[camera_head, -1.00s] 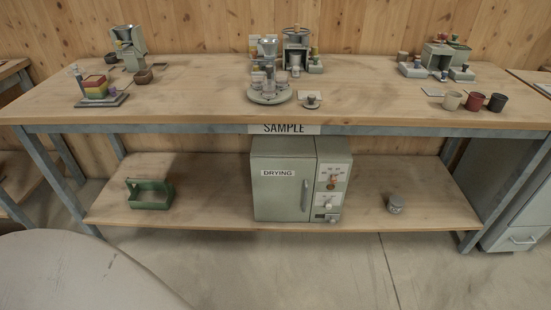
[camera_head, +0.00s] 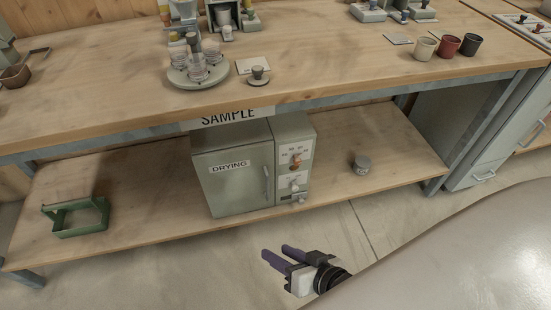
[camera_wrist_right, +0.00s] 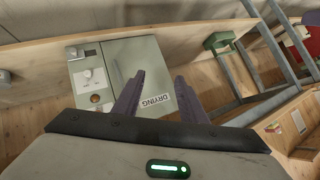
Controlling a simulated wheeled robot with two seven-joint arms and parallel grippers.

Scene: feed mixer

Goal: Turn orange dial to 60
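The orange dial (camera_head: 295,161) is on the control panel at the right of the green-grey DRYING oven (camera_head: 230,175), on the lower shelf. Several number marks sit around it, too small to read. A pale knob (camera_head: 294,184) is below it on the panel. In the right wrist view the oven shows upside down, and the orange dial (camera_wrist_right: 95,98) is left of my fingers. My right gripper (camera_head: 276,254) is open and empty, with its purple fingers apart, over the floor in front of the oven. It also shows in the right wrist view (camera_wrist_right: 160,78). My left gripper is not in view.
The SAMPLE-labelled bench top (camera_head: 330,75) overhangs the shelf above the oven. The floor in front is clear.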

